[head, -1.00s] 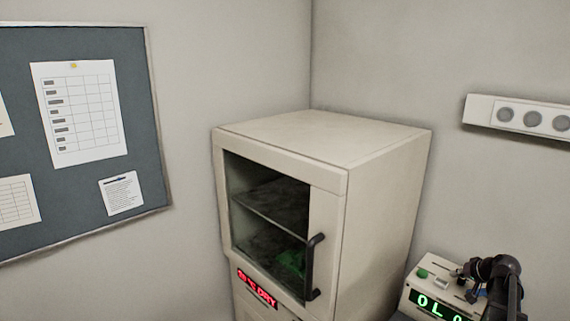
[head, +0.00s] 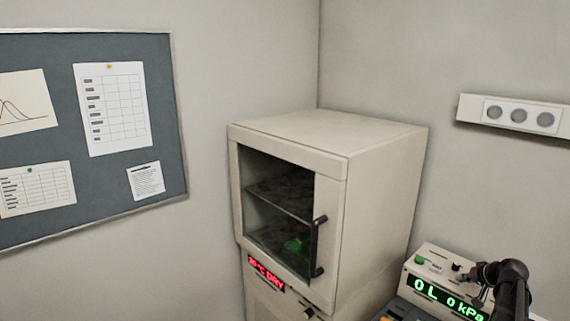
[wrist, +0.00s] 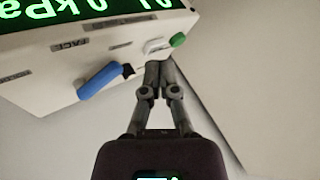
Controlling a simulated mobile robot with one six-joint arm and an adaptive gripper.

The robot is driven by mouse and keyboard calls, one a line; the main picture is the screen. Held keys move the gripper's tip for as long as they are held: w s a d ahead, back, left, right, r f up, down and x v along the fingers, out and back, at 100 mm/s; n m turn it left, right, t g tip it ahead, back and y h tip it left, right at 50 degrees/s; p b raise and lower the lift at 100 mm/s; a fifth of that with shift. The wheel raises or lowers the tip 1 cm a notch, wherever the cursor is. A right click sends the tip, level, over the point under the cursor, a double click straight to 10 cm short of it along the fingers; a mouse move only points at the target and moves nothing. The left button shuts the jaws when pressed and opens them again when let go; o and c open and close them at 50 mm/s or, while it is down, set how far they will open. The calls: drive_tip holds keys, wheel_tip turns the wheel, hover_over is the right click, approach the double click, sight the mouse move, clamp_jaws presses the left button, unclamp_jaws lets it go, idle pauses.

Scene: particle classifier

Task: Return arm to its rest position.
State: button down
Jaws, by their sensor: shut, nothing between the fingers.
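My gripper (wrist: 159,66) is in the wrist view with its two fingers together and nothing between them. In that view its tips are close to the edge of a pale instrument box, near a green knob and a white switch; I cannot tell whether they touch. In the head view my dark arm (head: 507,285) is folded at the lower right, in front of the same instrument (head: 440,262). The fingertips are hard to make out there.
A cream cabinet (head: 385,190) with a closed glass door and red display stands in the corner, a green item inside. A socket strip (head: 550,118) is on the right wall, a notice board (head: 50,130) on the left. A blue handle (wrist: 101,80) juts from the instrument.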

drive_tip(key=s+a+f+n+g+b, duration=0.1)
drive_tip(key=s+a+f+n+g, duration=0.15)
drive_tip(key=a, duration=0.95)
drive_tip(key=s+a+f+n+g, duration=0.1)
drive_tip(key=a+f+g, duration=0.15)
drive_tip(key=a, duration=0.95)
drive_tip(key=s+a+f+n+g+h+b, duration=0.1)
drive_tip(key=s+a, duration=0.5)
drive_tip(key=a, duration=0.3)
drive_tip(key=s+a+f+n+g+h, duration=0.1)
drive_tip(key=s+a+f+g, duration=0.1)
drive_tip(key=s+a, duration=0.5)
drive_tip(key=shift+a+f+g+h+b, duration=0.3)
drive_tip(key=shift+a+b, duration=0.1)
drive_tip(key=shift+a, duration=0.7)
